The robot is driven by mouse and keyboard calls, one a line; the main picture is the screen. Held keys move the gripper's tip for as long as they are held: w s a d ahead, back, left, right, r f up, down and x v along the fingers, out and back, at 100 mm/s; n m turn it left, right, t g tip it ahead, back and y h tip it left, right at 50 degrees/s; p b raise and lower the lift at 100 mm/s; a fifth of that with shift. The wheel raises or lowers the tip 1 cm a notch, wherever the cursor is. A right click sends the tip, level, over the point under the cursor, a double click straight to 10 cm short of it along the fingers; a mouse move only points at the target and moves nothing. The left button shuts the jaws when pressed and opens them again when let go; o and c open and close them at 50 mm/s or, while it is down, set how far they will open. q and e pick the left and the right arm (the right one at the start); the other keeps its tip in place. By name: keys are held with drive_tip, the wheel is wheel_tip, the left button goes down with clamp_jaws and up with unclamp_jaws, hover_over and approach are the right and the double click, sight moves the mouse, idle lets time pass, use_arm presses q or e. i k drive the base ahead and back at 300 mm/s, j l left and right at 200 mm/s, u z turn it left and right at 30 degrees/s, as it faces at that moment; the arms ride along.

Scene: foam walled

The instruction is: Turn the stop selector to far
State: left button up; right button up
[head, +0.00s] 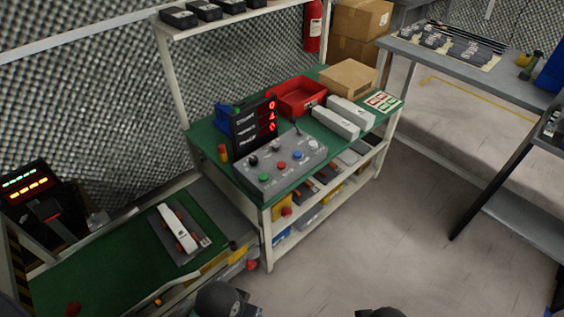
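A grey control box (280,166) sits on the green top of the workbench, near its front edge. Its sloped face has black knobs, such as the left knob (253,160), and a row of green, red, blue and pale buttons. A small lever (297,127) stands up at its back right. The selector's labels and pointer are too small to read, so I cannot tell which knob it is or where it points. A black display (254,126) with red digits stands behind the box. Dark parts of my arms show at the bottom edge, away from the box; no gripper fingers are visible.
A red bin (298,96), a cardboard box (348,78) and pale long blocks (335,122) occupy the bench's back and right. A green conveyor (110,268) with a white part (178,229) lies at left. A grey table (460,60) stands right. The floor in front is clear.

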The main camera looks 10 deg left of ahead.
sight(276, 146)
drive_tip(key=i+l, duration=0.1)
drive_tip(key=l, duration=0.9)
drive_tip(key=i+l+u, duration=0.1)
drive_tip(key=l, duration=0.9)
